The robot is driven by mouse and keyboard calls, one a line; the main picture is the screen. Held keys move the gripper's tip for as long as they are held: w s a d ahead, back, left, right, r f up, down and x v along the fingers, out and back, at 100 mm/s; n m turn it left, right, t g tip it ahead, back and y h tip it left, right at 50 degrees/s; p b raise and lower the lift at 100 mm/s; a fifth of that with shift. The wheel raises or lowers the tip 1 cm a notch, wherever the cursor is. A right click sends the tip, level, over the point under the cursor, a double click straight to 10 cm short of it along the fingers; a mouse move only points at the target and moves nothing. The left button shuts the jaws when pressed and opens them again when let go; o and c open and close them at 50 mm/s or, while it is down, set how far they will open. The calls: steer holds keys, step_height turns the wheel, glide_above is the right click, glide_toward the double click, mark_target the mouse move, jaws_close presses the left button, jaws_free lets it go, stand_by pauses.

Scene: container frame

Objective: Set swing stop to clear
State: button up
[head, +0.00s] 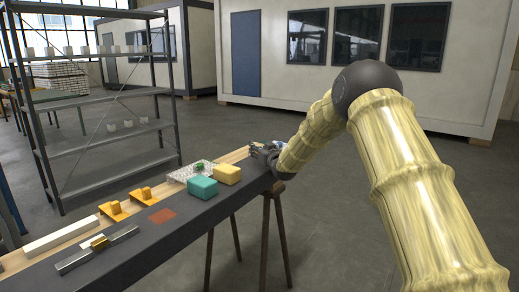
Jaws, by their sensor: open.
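The bench has a dark front strip (170,243) and a light wood back strip. A grey metal bar (120,236) with a brass-coloured block (99,243) at its middle lies at the near left end. Two orange pieces with raised tabs, one at left (113,211) and one at right (146,196), sit behind it. I cannot tell for sure which part is the swing stop. My gripper (262,150) is open at the far right end of the bench, beyond the yellow block, apart from the bar and orange pieces. Its fingers are small and partly hidden by my arm.
A teal block (202,188), a yellow block (227,174) and a clear tray (185,173) with a green item stand towards the bench's far end. A red-orange patch (161,216) marks the dark strip. A long white bar (62,234) lies at left. Metal shelving (75,100) stands behind.

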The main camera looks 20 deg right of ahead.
jaws_close()
